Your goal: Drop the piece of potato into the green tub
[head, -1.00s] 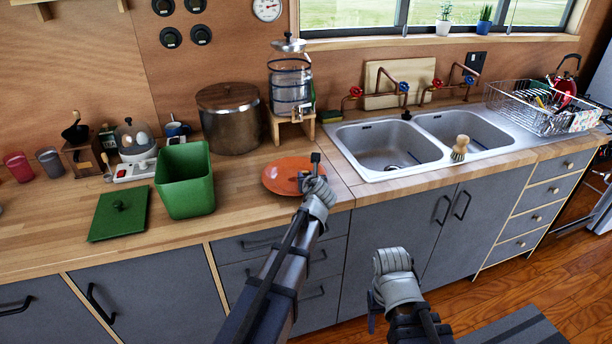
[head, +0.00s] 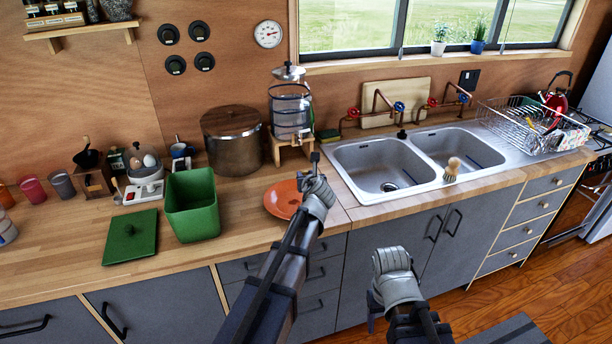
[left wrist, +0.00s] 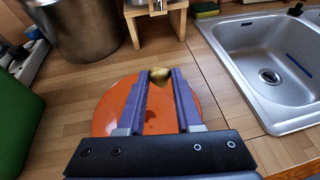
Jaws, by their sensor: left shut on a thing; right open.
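My left gripper (head: 312,170) is shut on a small yellowish-brown piece of potato (left wrist: 160,75), held at the fingertips in the left wrist view. In that view they show over the orange plate (head: 279,200), on the wooden counter. The green tub (head: 192,222) stands open on the counter, left of the plate and apart from my left gripper; its inside floor is not visible. The tub's dark green lid (head: 130,238) lies flat to its left. My right gripper (head: 374,306) is open, low in front of the cabinets, with its fingers partly hidden.
A large lidded metal pot (head: 233,148) and a water dispenser on a wooden stand (head: 291,115) stand behind the plate. A double sink (head: 385,168) is on the right. Cups and an egg cooker (head: 145,165) are behind the lid. Bare counter lies in front of the pot.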

